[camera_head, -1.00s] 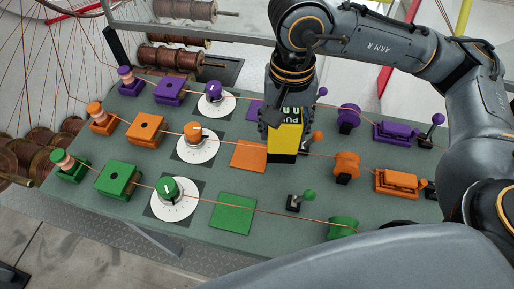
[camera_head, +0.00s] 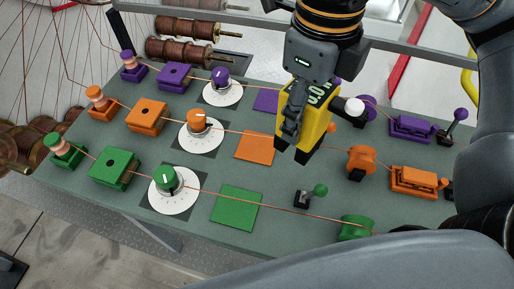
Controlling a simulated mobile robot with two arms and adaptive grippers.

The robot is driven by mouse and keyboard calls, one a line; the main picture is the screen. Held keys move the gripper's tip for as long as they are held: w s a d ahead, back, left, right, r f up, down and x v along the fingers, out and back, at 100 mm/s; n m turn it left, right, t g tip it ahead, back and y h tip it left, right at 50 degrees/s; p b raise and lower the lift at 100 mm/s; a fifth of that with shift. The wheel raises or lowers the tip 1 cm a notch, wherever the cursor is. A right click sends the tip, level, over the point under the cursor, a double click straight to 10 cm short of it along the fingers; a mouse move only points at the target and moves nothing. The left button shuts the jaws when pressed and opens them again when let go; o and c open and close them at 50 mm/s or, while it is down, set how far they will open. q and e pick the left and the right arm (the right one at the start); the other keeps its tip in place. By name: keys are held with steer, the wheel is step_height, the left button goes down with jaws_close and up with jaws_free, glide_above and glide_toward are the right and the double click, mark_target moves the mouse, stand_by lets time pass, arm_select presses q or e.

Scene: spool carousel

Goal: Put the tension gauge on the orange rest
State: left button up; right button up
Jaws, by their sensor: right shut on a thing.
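The tension gauge (camera_head: 318,130) is a yellow block with black parts and dark lettering. My right gripper (camera_head: 297,112) comes down from the top and is shut on it. The gauge is tilted and appears held above the table, just right of the flat orange rest (camera_head: 251,150). The orange rest is bare, with a thin wire running across it. A white round knob (camera_head: 353,107) shows at the gauge's right side; I cannot tell whether it belongs to the gauge. My left gripper is not in view.
The green-grey table (camera_head: 120,215) carries purple, orange and green rows of blocks, dials and rollers with wires strung along them. A purple pad (camera_head: 267,100) and green pad (camera_head: 236,208) flank the orange one.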

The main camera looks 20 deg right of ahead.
steer(key=m, duration=0.2)
steer(key=s+m, duration=0.1)
steer(key=m, duration=0.1)
steer(key=s+r+m+b, duration=0.1)
steer(key=m, duration=0.1)
steer(key=w+a+f+m+p, duration=0.1)
steer(key=w+f+m, duration=0.1)
steer(key=w+f, duration=0.1)
steer(key=w+a+f+m, duration=0.2)
steer(key=w+f+m, duration=0.1)
steer(key=w+f, duration=0.1)
steer(key=w+a+f+m+p, duration=0.1)
steer(key=w+f+m, duration=0.1)
steer(key=w+f, duration=0.1)
steer(key=shift+w+a+f+m+p, duration=0.1)
steer(key=shift+w+f+m+p, duration=0.1)
steer(key=shift+f, duration=0.25)
steer(key=shift+w+a+f+m+p, duration=0.1)
steer(key=shift+w+f+p, duration=0.05)
steer(key=shift+f, duration=0.3)
